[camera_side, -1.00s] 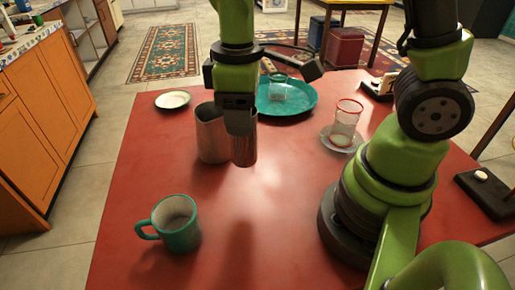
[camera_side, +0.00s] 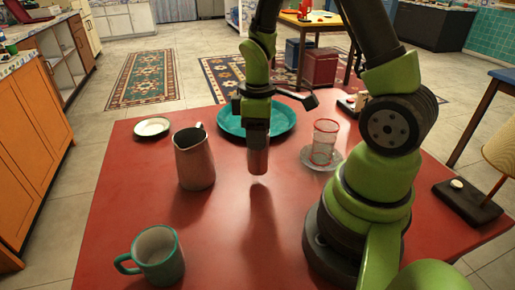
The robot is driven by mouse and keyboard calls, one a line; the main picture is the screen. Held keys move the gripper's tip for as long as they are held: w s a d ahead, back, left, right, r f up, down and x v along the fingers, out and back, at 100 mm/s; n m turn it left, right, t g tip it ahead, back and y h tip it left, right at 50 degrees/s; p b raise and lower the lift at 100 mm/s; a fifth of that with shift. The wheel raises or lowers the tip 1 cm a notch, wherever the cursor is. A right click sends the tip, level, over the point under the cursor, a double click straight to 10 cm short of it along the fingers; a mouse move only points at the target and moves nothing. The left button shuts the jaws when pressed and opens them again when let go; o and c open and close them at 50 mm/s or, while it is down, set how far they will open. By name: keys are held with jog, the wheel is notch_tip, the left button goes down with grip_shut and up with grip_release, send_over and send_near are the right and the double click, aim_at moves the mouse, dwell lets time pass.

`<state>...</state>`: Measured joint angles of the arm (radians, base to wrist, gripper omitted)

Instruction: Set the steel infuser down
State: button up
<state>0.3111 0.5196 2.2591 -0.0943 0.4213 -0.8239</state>
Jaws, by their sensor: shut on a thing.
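The steel infuser (camera_side: 258,162) is a small grey metal cylinder. It hangs upright under my gripper (camera_side: 256,138), which is shut on it. Its top is hidden between the fingers. Its lower end seems a little above the red table (camera_side: 320,192), with a dark shadow just in front. It is to the right of the steel pitcher (camera_side: 194,160), with a clear gap, and in front of the teal tray (camera_side: 283,120).
A glass with a red rim (camera_side: 324,142) stands on a saucer (camera_side: 309,160) to the right. A green-and-white mug (camera_side: 158,256) is at the front left. A small white plate (camera_side: 152,127) lies at the back left. The table's front middle is clear.

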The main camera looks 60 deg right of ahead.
jog(key=shift+f, duration=1.85)
jog(key=shift+f, duration=0.15)
jog(key=o, duration=1.2)
jog(key=shift+c, duration=0.2)
notch_tip(320, 180, up, 12)
jog(key=s+a+r+m+t+y, duration=0.2)
jog(key=s+a+r+m+t, duration=0.5)
jog(key=s+a+r+m, duration=0.1)
jog(key=shift+s+a+r+m, duration=0.4)
jog(key=shift+a+r, duration=0.7)
jog(key=shift+r, duration=0.7)
